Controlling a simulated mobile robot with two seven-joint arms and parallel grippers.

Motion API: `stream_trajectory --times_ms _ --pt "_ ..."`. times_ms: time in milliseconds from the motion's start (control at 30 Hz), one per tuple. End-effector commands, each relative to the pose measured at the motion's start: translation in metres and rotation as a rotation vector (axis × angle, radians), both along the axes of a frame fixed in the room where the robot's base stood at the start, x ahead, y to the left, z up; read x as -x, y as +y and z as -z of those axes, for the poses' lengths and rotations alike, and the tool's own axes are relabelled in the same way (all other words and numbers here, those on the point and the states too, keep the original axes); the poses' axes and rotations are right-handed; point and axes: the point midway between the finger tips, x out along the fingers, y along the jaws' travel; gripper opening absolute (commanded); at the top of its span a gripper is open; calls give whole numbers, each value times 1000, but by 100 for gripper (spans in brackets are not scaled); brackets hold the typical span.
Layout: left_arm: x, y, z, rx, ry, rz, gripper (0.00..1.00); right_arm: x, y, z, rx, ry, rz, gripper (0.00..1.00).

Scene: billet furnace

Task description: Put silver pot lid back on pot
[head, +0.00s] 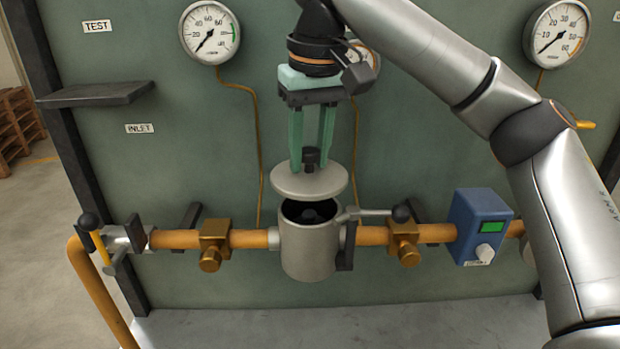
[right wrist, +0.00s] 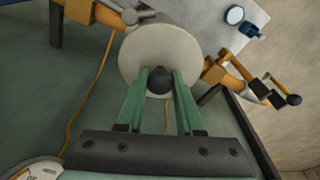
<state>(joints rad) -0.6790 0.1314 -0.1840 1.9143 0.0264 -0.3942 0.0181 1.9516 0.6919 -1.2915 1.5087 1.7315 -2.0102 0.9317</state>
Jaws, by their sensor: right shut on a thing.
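The silver pot lid (head: 309,184) is a round grey disc with a black knob (head: 311,157). My right gripper (head: 311,155) is shut on the knob and holds the lid, roughly level, just above the pot. The silver pot (head: 308,250) is a grey cylinder set in the orange pipe line; its dark open top shows below the lid, with a dark round part inside. My left gripper is in neither view.
A lever with a black ball (head: 401,214) stands right of the pot, near its rim. Brass valves (head: 214,245) and a blue box (head: 478,228) sit along the pipe. Pressure gauges (head: 209,32) and a small shelf (head: 97,94) are on the green panel behind.

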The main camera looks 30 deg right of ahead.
Motion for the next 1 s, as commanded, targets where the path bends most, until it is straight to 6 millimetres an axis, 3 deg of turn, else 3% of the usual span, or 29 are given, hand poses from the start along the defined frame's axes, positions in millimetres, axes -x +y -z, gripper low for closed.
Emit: stream_trajectory --times_ms 233,433,1000 --pt "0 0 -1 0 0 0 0 -17 -10 23 -1 1 4 0" --pt "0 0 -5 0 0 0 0 -17 -10 49 0 -3 2 0" --pt "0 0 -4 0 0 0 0 -17 -9 60 -2 -1 2 0"
